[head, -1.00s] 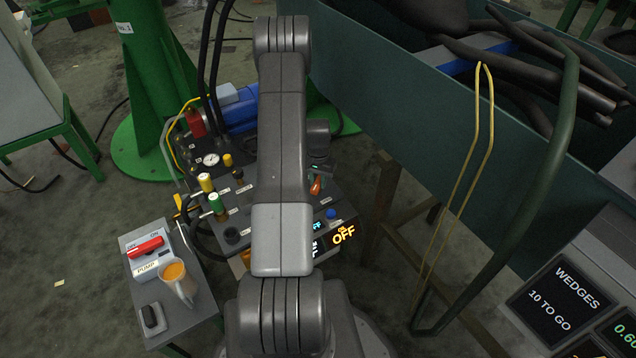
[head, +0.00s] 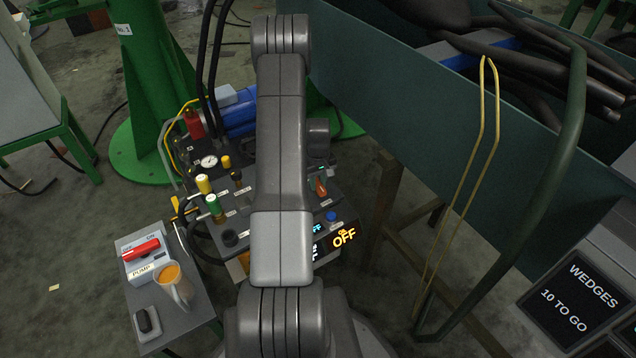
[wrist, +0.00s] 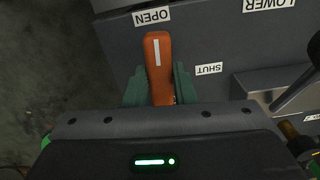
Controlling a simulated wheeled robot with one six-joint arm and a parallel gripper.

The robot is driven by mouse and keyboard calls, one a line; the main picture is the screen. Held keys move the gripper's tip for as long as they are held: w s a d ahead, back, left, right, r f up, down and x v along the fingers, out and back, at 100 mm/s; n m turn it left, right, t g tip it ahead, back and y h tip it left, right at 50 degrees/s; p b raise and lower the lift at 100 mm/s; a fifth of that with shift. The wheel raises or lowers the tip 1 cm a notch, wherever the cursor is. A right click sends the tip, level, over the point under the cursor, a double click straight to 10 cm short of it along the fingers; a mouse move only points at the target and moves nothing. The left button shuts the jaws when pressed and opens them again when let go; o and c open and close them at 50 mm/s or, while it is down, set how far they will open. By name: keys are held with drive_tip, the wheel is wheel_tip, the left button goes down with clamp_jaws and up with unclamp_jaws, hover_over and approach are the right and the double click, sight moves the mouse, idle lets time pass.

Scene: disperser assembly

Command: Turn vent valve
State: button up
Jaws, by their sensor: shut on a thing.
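The vent valve handle (wrist: 157,55) is an orange lever with a white stripe. In the wrist view it points toward the OPEN label (wrist: 151,16), and the SHUT label (wrist: 209,69) is off to its right. My gripper (wrist: 159,88) is shut on the handle, with a green finger on each side of it. In the head view the orange handle (head: 320,187) shows just right of my arm, on the grey panel.
A LOWER label (wrist: 269,5) and a dark lever (wrist: 295,88) sit right of the handle in the wrist view. In the head view, yellow (head: 203,184) and green (head: 212,206) knobs, a gauge (head: 209,161) and a lit OFF display (head: 344,237) are close by. A teal bin (head: 400,110) stands right.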

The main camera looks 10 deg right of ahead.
sight(318, 183)
drive_tip(key=shift+n, duration=0.7)
drive_tip(key=o, duration=1)
wheel_tip(318, 183, up, 14)
drive_tip(key=p, duration=0.3)
drive_tip(key=shift+f, duration=0.1)
wheel_tip(318, 183, down, 14)
drive_tip(key=b, duration=0.3)
